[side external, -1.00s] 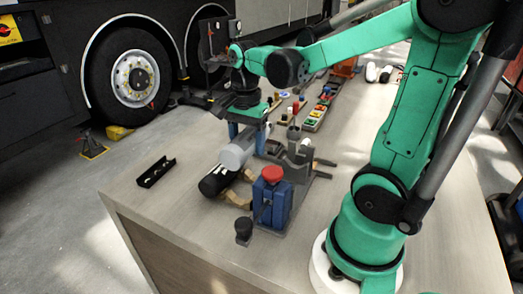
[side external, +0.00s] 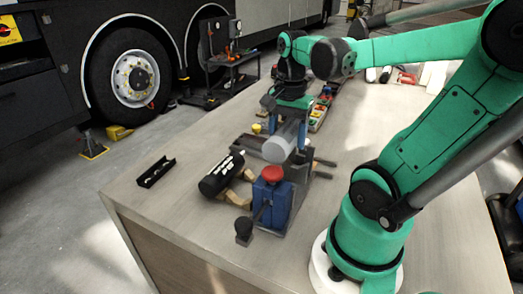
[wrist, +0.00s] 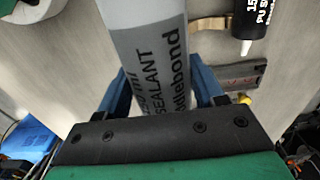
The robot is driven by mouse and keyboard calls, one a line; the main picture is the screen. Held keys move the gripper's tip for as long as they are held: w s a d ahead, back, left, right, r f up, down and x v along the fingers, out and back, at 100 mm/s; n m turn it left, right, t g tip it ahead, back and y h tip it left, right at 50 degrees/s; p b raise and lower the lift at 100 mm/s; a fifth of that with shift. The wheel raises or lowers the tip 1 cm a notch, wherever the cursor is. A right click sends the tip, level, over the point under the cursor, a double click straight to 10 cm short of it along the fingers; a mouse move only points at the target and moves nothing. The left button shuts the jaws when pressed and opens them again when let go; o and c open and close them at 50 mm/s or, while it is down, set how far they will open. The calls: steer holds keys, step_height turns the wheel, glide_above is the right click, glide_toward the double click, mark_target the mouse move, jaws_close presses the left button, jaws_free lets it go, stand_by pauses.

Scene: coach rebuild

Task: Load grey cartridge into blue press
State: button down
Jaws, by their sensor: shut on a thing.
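The grey cartridge (side external: 281,143) is in my gripper (side external: 289,127), which is shut on it with blue fingers on either side. It is held above the grey cradle (side external: 298,168) behind the blue press (side external: 271,205); I cannot tell whether it touches the cradle. The press has a red knob on top. In the wrist view the cartridge (wrist: 148,62) runs up between the fingers, with dark lettering reading "SEALANT". Its far end is out of that view.
A black cartridge (side external: 221,176) lies on a wooden rack (side external: 240,193) left of the press. A small black tray (side external: 156,172) lies near the table's left edge. Several small coloured parts stand behind my gripper.

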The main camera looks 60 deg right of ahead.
steer(key=shift+s+d+f, duration=0.1)
steer(key=shift+s+f, duration=0.35)
steer(key=shift+f, duration=2.4)
steer(key=shift+f, duration=1)
stand_by(0.4)
steer(key=shift+c, duration=0.2)
jaws_free()
steer(key=shift+o, duration=0.2)
steer(key=shift+r, duration=3)
